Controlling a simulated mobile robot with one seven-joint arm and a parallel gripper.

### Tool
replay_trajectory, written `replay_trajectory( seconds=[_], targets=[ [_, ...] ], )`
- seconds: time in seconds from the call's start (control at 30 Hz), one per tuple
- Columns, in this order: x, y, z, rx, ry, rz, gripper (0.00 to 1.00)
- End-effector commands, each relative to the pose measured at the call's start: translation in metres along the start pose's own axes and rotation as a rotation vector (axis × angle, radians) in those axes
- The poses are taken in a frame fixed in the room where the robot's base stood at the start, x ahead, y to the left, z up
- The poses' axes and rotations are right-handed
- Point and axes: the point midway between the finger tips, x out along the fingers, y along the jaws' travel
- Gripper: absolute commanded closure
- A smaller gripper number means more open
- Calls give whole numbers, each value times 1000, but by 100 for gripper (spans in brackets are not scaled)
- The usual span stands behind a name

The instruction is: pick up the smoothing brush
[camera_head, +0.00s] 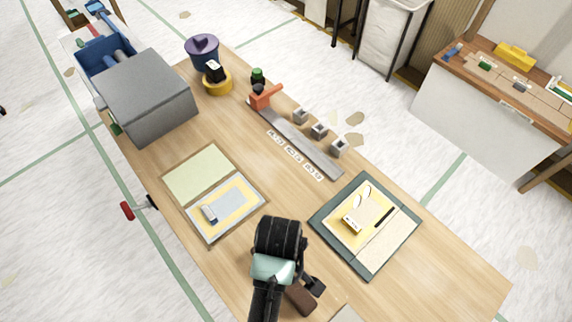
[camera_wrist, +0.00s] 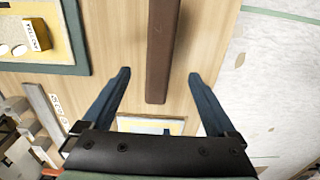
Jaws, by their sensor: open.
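A long dark brown bar, which looks like the smoothing brush (camera_wrist: 163,40), lies on the wooden table. In the wrist view it runs from the top edge down to between my fingers. In the head view its brown end (camera_head: 301,300) shows beside my arm, and the rest is hidden or cut off. My gripper (camera_wrist: 158,75) is open, with one dark blue finger on each side of the bar's near end. I see no contact, and the height gap is unclear. In the head view my gripper (camera_head: 314,287) is mostly hidden behind my wrist.
A green-edged board (camera_head: 322,222) with a yellow box (camera_head: 352,222) lies right of my arm. A framed board (camera_head: 180,186) lies left. A metal strip (camera_head: 310,150), grey blocks, a purple bucket (camera_head: 203,46) and a grey box (camera_head: 148,95) stand farther back.

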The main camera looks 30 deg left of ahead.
Motion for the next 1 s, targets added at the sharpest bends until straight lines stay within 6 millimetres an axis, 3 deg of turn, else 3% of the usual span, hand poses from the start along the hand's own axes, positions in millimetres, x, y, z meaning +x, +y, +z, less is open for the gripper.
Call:
replay_trajectory(
  seconds=[0.3,0.57,0.8,1.0],
  targets=[
    [58,0,0,2,-1,0,7],
    [74,1,1,3,0,1,7],
    [106,2,2,2,1,2,7],
    [119,2,2,4,2,3,7]
  ],
)
